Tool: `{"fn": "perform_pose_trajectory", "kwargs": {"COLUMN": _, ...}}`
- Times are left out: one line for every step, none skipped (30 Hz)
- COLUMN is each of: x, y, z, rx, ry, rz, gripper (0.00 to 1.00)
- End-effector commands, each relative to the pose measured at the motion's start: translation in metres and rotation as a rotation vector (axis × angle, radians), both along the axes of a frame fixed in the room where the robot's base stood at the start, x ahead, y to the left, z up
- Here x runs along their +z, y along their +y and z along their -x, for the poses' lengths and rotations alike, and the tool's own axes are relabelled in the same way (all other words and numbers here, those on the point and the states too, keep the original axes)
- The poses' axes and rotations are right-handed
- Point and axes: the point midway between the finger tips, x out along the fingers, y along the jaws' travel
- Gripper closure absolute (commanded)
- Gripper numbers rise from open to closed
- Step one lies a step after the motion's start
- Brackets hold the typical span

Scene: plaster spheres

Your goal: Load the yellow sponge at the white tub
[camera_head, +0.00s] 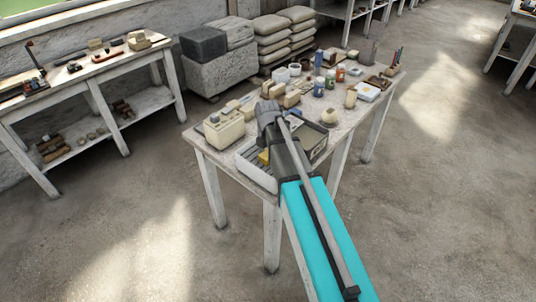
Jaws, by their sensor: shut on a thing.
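The white tub (256,176) stands at the table's near edge, low and open, with grey slatted things inside. The yellow sponge (263,157) shows as a small patch at the tub, just left of my arm; the rest is hidden. My gripper (273,154) is mostly hidden by my dark arm links and is shut on the sponge. I cannot tell whether the sponge touches the tub's floor.
A cream block-like container (223,130) stands left of the tub. A dark-sided tray (319,146) lies to its right, with a cream jar (329,117) behind. Bottles, blocks and bowls crowd the table's far part. The floor in front is clear.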

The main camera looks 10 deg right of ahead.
Motion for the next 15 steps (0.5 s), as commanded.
{"fn": "perform_pose_trajectory", "kwargs": {"x": -0.0001, "y": -0.0001, "z": 0.0000, "rx": 0.000, "ry": 0.000, "rz": 0.000, "gripper": 0.69}}
{"fn": "perform_pose_trajectory", "kwargs": {"x": -0.0001, "y": -0.0001, "z": 0.0000, "rx": 0.000, "ry": 0.000, "rz": 0.000, "gripper": 0.69}}
{"fn": "perform_pose_trajectory", "kwargs": {"x": -0.0003, "y": -0.0001, "z": 0.0000, "rx": 0.000, "ry": 0.000, "rz": 0.000, "gripper": 0.69}}
{"fn": "perform_pose_trajectory", "kwargs": {"x": -0.0004, "y": -0.0001, "z": 0.0000, "rx": 0.000, "ry": 0.000, "rz": 0.000, "gripper": 0.69}}
{"fn": "perform_pose_trajectory", "kwargs": {"x": -0.0006, "y": -0.0003, "z": 0.0000, "rx": 0.000, "ry": 0.000, "rz": 0.000, "gripper": 0.69}}
{"fn": "perform_pose_trajectory", "kwargs": {"x": -0.0009, "y": -0.0003, "z": 0.0000, "rx": 0.000, "ry": 0.000, "rz": 0.000, "gripper": 0.69}}
{"fn": "perform_pose_trajectory", "kwargs": {"x": -0.0011, "y": -0.0003, "z": 0.0000, "rx": 0.000, "ry": 0.000, "rz": 0.000, "gripper": 0.69}}
{"fn": "perform_pose_trajectory", "kwargs": {"x": -0.0014, "y": -0.0003, "z": 0.0000, "rx": 0.000, "ry": 0.000, "rz": 0.000, "gripper": 0.69}}
{"fn": "perform_pose_trajectory", "kwargs": {"x": -0.0018, "y": -0.0003, "z": 0.0000, "rx": 0.000, "ry": 0.000, "rz": 0.000, "gripper": 0.69}}
{"fn": "perform_pose_trajectory", "kwargs": {"x": -0.0020, "y": -0.0004, "z": 0.0000, "rx": -0.001, "ry": 0.000, "rz": 0.000, "gripper": 0.69}}
{"fn": "perform_pose_trajectory", "kwargs": {"x": -0.0023, "y": -0.0004, "z": 0.0000, "rx": -0.001, "ry": 0.000, "rz": 0.000, "gripper": 0.69}}
{"fn": "perform_pose_trajectory", "kwargs": {"x": -0.0027, "y": -0.0004, "z": 0.0001, "rx": -0.001, "ry": 0.000, "rz": 0.000, "gripper": 0.69}}
{"fn": "perform_pose_trajectory", "kwargs": {"x": -0.0029, "y": -0.0004, "z": 0.0001, "rx": -0.001, "ry": 0.000, "rz": 0.000, "gripper": 0.69}}
{"fn": "perform_pose_trajectory", "kwargs": {"x": -0.0032, "y": -0.0004, "z": -0.0001, "rx": -0.001, "ry": 0.000, "rz": 0.000, "gripper": 0.69}}
{"fn": "perform_pose_trajectory", "kwargs": {"x": -0.0035, "y": -0.0004, "z": 0.0001, "rx": -0.001, "ry": 0.000, "rz": 0.000, "gripper": 0.69}}
